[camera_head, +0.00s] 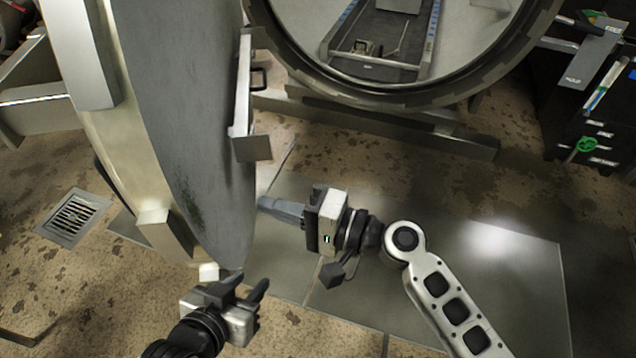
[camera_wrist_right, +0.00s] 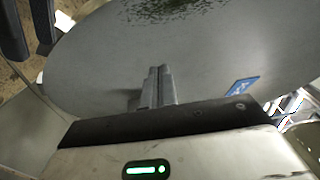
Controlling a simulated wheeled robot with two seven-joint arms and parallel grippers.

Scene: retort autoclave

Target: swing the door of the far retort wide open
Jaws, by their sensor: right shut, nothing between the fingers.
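The retort's round door (camera_head: 190,110) stands swung out on the left in the head view, its grey inner face turned right toward the opening. The retort mouth (camera_head: 400,95) is open at the top, with a rail track inside. My right gripper (camera_head: 262,204) is shut and empty, its fingertips pointing left at the lower part of the door's inner face; I cannot tell whether they touch. In the right wrist view the shut fingers (camera_wrist_right: 157,85) show against the grey door face (camera_wrist_right: 215,65). My left gripper (camera_head: 252,286) is open and empty, below the door's lower edge.
A bracket (camera_head: 242,100) sticks out from the door's inner face. A floor drain (camera_head: 74,216) lies at the left. A dark cabinet (camera_head: 585,100) with labels and tools stands at the right. The floor at lower right is clear apart from my right arm.

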